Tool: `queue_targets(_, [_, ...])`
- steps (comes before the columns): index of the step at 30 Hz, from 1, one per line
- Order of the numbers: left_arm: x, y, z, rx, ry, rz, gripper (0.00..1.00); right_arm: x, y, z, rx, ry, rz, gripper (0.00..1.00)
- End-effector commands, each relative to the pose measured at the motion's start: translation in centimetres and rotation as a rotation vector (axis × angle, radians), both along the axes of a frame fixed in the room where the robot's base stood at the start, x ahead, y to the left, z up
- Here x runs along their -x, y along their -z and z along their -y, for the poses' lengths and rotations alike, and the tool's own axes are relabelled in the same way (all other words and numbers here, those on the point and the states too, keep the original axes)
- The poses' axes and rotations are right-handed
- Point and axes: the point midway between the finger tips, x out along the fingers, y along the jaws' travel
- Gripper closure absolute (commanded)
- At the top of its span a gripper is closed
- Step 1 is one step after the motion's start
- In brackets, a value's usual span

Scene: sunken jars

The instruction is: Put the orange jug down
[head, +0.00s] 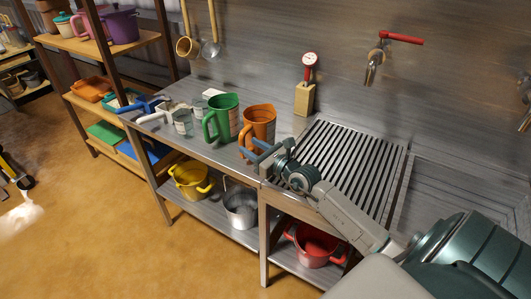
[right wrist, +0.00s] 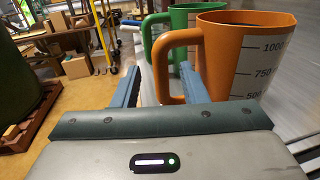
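The orange jug (head: 260,121) stands upright on the steel counter, just left of the slatted drainer. In the right wrist view the jug (right wrist: 245,50) shows its white measuring scale, and its handle points toward my gripper. My right gripper (head: 252,150) is open at the jug's handle side. In the right wrist view its two fingers (right wrist: 160,86) are spread, with the handle's lower part in front of and between them. I cannot tell whether a finger touches the handle. My left gripper is not in view.
A green jug (head: 221,118) stands close left of the orange one. The slatted drainer (head: 345,160) is bare. A wooden block with a red gauge (head: 304,98) stands behind. Pots sit on the shelf below.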

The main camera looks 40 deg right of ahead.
Motion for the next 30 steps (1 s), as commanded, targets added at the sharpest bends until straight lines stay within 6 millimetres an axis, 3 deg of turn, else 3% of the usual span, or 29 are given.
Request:
queue_targets(6, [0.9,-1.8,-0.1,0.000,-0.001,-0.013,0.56,3.6,-0.3,0.8,0.003,0.000,-0.004,0.61])
queue_targets(12, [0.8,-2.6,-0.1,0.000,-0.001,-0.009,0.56,5.4,-0.2,1.1,0.000,0.000,0.000,0.61])
queue_targets(30, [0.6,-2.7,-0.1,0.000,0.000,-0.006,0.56,5.8,0.0,1.2,0.000,0.001,0.001,0.61])
